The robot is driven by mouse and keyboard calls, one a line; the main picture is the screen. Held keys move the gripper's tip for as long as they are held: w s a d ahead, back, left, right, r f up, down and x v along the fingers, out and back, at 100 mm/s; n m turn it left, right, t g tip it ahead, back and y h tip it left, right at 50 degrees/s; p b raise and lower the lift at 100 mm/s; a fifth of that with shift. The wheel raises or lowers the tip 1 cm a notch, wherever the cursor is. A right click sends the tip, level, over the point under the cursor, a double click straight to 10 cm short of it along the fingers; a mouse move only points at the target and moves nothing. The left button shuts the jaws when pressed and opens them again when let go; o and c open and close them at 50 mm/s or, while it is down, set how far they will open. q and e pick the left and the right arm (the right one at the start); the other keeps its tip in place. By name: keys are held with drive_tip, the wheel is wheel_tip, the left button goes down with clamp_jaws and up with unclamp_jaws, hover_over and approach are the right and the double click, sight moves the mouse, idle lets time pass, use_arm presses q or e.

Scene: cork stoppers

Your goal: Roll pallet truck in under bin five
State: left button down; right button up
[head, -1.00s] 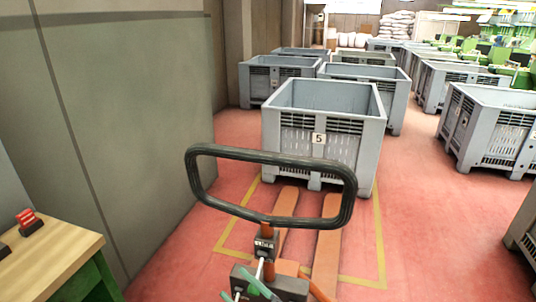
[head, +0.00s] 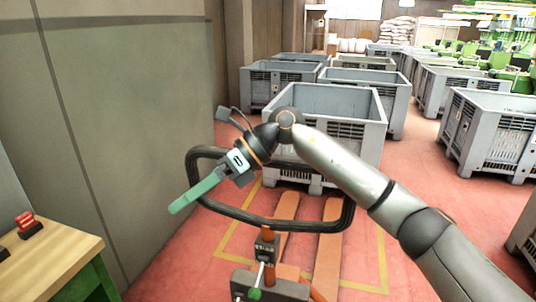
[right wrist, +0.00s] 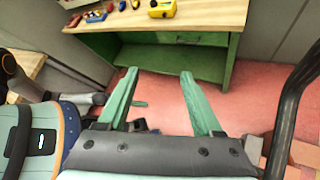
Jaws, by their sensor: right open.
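The pallet truck's black loop handle (head: 300,224) stands in front of me in the head view. Its orange forks (head: 327,255) point away toward grey bin five (head: 345,97). The fork tips are at the bin's lower front edge; I cannot tell how far under they reach. My right arm hides the bin's number plate. My right gripper (head: 178,207) is left of the handle, pointing down-left. In the right wrist view my right gripper (right wrist: 160,88) is open and empty, with the handle bar (right wrist: 290,105) at right, outside the fingers. My left gripper is not in view.
A yellow outline (head: 382,258) on the red floor surrounds the forks. A wooden-topped bench (head: 65,245) is near left, beside a grey wall panel (head: 120,120). Other grey bins (head: 490,130) stand behind and right. Open floor (head: 440,190) lies right of bin five.

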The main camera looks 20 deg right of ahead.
drive_tip(key=w+d+r+t+h, duration=0.1)
drive_tip(key=d+r+t+h, duration=0.1)
drive_tip(key=d+r+h, duration=0.6)
drive_tip(key=w+d+r+t+h, duration=0.15)
drive_tip(key=d+r, duration=0.35)
drive_tip(key=d, duration=0.7)
drive_tip(key=shift+m+t, duration=0.3)
drive_tip(key=shift+t, duration=0.15)
drive_tip(key=x, duration=1.2)
drive_tip(key=shift+a, duration=0.3)
clamp_jaws()
